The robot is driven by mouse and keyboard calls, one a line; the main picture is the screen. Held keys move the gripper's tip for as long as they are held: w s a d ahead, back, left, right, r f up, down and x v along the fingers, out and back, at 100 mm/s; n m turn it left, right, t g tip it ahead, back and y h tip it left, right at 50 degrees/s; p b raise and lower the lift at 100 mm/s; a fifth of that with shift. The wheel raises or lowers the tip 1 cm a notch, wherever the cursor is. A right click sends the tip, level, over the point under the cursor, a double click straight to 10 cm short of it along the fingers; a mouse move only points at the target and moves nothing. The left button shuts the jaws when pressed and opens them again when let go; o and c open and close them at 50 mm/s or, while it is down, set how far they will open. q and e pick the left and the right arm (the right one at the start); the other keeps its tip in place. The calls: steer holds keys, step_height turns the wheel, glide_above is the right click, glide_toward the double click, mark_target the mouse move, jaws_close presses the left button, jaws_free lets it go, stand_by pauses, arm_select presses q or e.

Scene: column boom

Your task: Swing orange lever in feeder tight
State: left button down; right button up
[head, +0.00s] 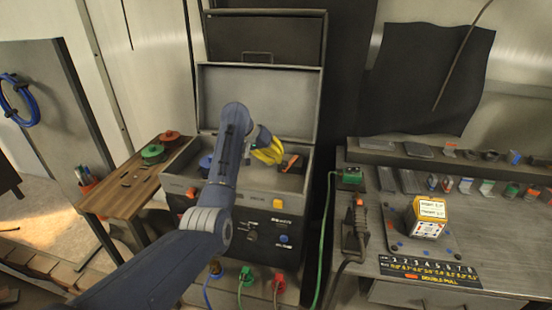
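The feeder (262,205) is a grey box machine with its lid raised at the back. Inside its open top, the orange lever (291,161) shows at the right as an orange piece with a dark part. My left gripper (268,151), with yellow fingers, is over the open top just left of the lever. Whether it touches the lever I cannot tell, nor whether its fingers are apart. My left arm hides part of the feeder's front and interior. My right gripper is not in view.
A blue spool (206,163) sits inside the feeder at left. A wooden side table (120,195) holds green and red spools. At right, a metal bench (400,265) carries a white-and-yellow box (429,216) and several small parts. Cables hang at the feeder's front and right.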

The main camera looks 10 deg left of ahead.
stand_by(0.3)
arm_select(q)
steer(key=shift+s+d+n+t+y, duration=0.2)
steer(key=shift+s+d+n+t, duration=0.15)
steer(key=shift+n, duration=0.2)
steer(key=shift+s+d+n+t+y, duration=0.2)
steer(key=shift+d+n+t, duration=0.05)
steer(key=shift+d+n, duration=0.25)
steer(key=shift+s+d+n, duration=0.25)
steer(key=shift+d, duration=0.15)
